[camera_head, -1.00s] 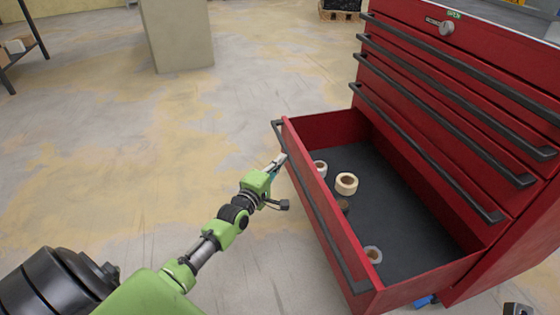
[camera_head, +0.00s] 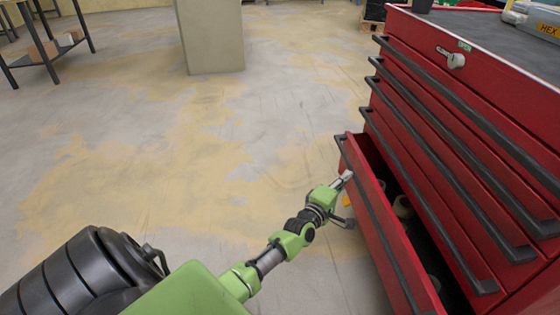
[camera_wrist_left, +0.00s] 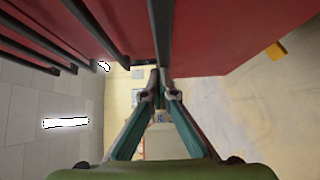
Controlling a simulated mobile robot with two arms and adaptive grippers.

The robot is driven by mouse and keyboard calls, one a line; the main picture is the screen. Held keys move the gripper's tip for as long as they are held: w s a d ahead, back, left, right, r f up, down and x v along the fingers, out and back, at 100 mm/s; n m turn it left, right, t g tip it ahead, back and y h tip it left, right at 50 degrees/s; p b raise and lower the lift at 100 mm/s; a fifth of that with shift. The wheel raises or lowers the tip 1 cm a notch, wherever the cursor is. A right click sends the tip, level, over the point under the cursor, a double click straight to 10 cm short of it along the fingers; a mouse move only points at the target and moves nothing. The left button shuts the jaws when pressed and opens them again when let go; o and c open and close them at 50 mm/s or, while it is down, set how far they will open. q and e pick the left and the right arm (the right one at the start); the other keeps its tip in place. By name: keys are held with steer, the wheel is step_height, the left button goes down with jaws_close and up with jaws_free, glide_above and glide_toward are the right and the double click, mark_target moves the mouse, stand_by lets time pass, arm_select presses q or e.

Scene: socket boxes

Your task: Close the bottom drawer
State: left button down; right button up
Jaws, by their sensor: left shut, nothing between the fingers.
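The bottom drawer (camera_head: 372,217) of the red tool cabinet (camera_head: 475,115) is partly open, with a narrow gap showing its dark inside and a few tape rolls (camera_head: 403,206). Its black handle (camera_head: 382,230) runs along the front edge. My left gripper (camera_head: 346,177) is shut and empty, its tips at the outer face of the drawer near the far end of the handle. The left wrist view shows the closed fingertips (camera_wrist_left: 159,92) beside the red front and a black handle; exact contact is hard to tell. My right gripper is not in view.
The drawers above are shut, with black handles (camera_head: 455,145) sticking out. A concrete pillar (camera_head: 210,35) stands at the back and a dark-framed table (camera_head: 50,45) at the far left. The floor (camera_head: 150,140) left of the cabinet is clear.

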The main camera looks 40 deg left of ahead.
mark_target(368, 177)
arm_select(q)
steer(key=w+d, duration=0.2)
steer(key=w, duration=0.1)
steer(key=w+d+b, duration=0.1)
steer(key=w+d, duration=0.2)
steer(key=shift+d+b, duration=0.1)
steer(key=shift+b, duration=0.2)
steer(key=shift+r, duration=0.15)
steer(key=shift+w+d+r, duration=0.15)
